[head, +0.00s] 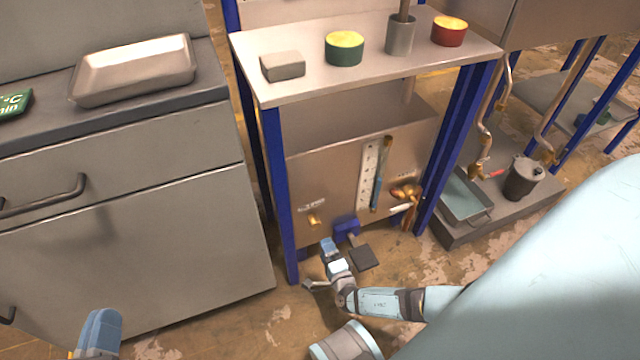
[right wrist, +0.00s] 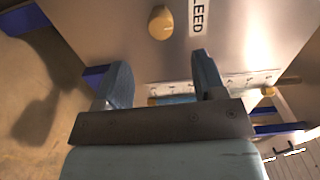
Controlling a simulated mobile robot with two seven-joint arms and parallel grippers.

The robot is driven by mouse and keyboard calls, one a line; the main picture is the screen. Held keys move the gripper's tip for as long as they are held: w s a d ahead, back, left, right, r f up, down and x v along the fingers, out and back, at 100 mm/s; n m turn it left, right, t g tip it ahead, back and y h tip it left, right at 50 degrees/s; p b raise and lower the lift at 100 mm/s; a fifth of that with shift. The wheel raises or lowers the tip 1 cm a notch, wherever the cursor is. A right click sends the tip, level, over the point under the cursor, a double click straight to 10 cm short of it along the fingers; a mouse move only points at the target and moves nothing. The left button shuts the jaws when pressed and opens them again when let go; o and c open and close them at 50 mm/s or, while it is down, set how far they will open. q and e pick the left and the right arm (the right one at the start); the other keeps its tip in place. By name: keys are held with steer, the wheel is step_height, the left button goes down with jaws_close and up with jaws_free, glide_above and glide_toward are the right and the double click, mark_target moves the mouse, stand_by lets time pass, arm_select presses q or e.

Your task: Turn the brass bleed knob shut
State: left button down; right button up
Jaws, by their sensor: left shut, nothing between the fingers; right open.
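The brass bleed knob (head: 314,220) sits low on the left of the metal front panel, under a small label. In the right wrist view the knob (right wrist: 160,23) is a rounded brass shape beside the label ending in "LEED" (right wrist: 198,15). My right gripper (head: 328,243) is open and empty, just below and right of the knob in the head view. In the wrist view the knob lies past the two blue fingertips (right wrist: 160,62), sideways between them, apart from both. My left gripper (head: 100,332) is shut and empty at the bottom left, far from the knob.
A blue bracket with a dark pedal (head: 362,258) is close beside my right gripper. Blue legs (head: 281,190) flank the panel (head: 335,180). A grey cabinet (head: 150,220) stands left.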

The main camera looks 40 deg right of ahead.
arm_select(q)
step_height(320, 180, up, 2)
steer(key=shift+a+r+t+p, duration=0.1)
steer(key=shift+t+p, duration=0.2)
steer(key=shift+p, duration=0.15)
arm_select(e)
steer(key=v, duration=0.5)
